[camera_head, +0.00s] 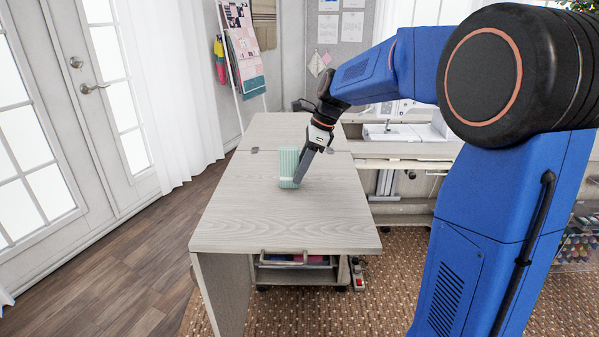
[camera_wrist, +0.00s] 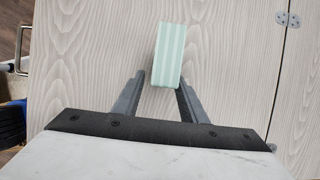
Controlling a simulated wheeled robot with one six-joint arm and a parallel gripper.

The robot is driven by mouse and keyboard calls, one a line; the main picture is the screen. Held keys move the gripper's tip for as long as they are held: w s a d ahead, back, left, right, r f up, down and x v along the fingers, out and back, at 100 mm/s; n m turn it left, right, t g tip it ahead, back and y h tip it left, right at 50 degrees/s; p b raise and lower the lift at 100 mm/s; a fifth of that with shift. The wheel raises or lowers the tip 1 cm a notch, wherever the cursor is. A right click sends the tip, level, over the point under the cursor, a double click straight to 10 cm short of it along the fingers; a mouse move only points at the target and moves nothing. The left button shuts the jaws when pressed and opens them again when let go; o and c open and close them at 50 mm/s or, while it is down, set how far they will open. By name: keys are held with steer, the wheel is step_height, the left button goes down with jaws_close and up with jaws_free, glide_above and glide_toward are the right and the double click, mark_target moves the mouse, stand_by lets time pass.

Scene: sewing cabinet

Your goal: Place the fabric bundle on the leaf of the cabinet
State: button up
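The fabric bundle is a mint-green striped block (camera_head: 289,163) with a pale band near its base. It stands upright on the pale wood-grain leaf (camera_head: 270,220) of the cabinet. In the wrist view the bundle (camera_wrist: 168,50) lies at and beyond my fingertips, with its near end between them. My gripper (camera_head: 298,180) reaches down to it from the right. In the wrist view my gripper (camera_wrist: 161,80) has its fingers apart. A small gap shows between the left finger and the bundle; the right fingertip is very close, and contact there is unclear.
The leaf around the bundle is bare. Hinges (camera_wrist: 288,19) join it to the cabinet top behind. A sewing machine (camera_head: 400,125) stands at the back right. A drawer with a handle (camera_head: 295,262) shows below the leaf. Glass doors (camera_head: 110,75) are at the left.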

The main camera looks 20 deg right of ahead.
steer(key=v, duration=1.1)
steer(key=shift+r, duration=0.15)
steer(key=s+f+n+h, duration=0.1)
steer(key=s+f+n, duration=0.2)
steer(key=s+n, duration=0.2)
steer(key=s+f+n+t+h, duration=0.1)
steer(key=s+f+n, duration=0.2)
steer(key=s, duration=0.9)
steer(key=s+f+n+t+h, duration=0.1)
steer(key=s+f+n, duration=0.2)
steer(key=s+n, duration=0.4)
steer(key=shift+s+f, duration=0.15)
steer(key=shift+s, duration=0.35)
steer(key=shift+s+f, duration=0.15)
steer(key=shift+s, duration=0.4)
steer(key=s+d+f+n+t+h, duration=0.1)
steer(key=s+f+n, duration=0.5)
steer(key=s+f, duration=0.1)
steer(key=shift+s+d+n, duration=0.2)
steer(key=shift+s+n, duration=0.1)
steer(key=shift+s, duration=0.05)
steer(key=shift+c, duration=0.9)
steer(key=shift+d, duration=0.1)
